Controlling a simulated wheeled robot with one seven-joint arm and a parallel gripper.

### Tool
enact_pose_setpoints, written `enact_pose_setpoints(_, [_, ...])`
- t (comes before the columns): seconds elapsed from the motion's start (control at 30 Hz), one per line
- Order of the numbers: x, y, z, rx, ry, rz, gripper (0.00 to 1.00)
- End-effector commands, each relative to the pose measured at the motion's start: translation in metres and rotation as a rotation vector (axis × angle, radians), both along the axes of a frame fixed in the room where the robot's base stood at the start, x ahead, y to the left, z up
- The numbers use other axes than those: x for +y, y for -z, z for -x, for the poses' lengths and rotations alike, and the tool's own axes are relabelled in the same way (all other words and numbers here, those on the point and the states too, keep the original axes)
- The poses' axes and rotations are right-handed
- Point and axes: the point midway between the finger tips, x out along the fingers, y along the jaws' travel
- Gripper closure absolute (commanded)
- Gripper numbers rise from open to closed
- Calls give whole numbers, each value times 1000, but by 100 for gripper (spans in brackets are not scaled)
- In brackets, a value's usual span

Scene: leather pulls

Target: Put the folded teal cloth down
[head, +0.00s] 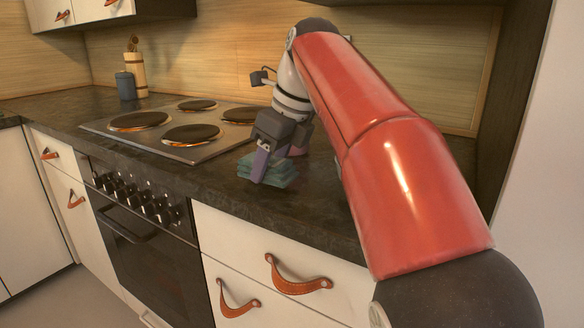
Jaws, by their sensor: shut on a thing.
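The folded teal cloth (283,174) is a small layered stack at the dark countertop (225,188), just right of the stove. From this view I cannot tell whether its underside touches the counter. The near finger hides part of the cloth, and the far finger is mostly hidden.
A stove with several round hot plates (192,134) lies left of the cloth. A blue-grey jar (125,86) and a wooden utensil holder (136,74) stand at the back left. Drawers with leather pulls (298,284) are below the counter. Bare counter lies in front of the cloth.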

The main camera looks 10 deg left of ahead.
Motion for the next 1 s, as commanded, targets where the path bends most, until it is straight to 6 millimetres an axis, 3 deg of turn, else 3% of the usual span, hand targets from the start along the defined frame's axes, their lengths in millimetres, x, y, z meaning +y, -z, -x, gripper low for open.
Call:
enact_pose_setpoints(0.13, [8, 3, -2, -2, 0, -2, 73])
enact_pose_setpoints(0.7, [7, 15, -2, 0, -1, -1, 73])
enact_pose_setpoints(0.73, [7, 14, -2, 0, -1, -1, 45])
enact_pose_setpoints(0.87, [7, 14, -2, 0, -1, -1, 28])
enact_pose_setpoints(1.0, [7, 14, -2, 0, -1, -1, 26])
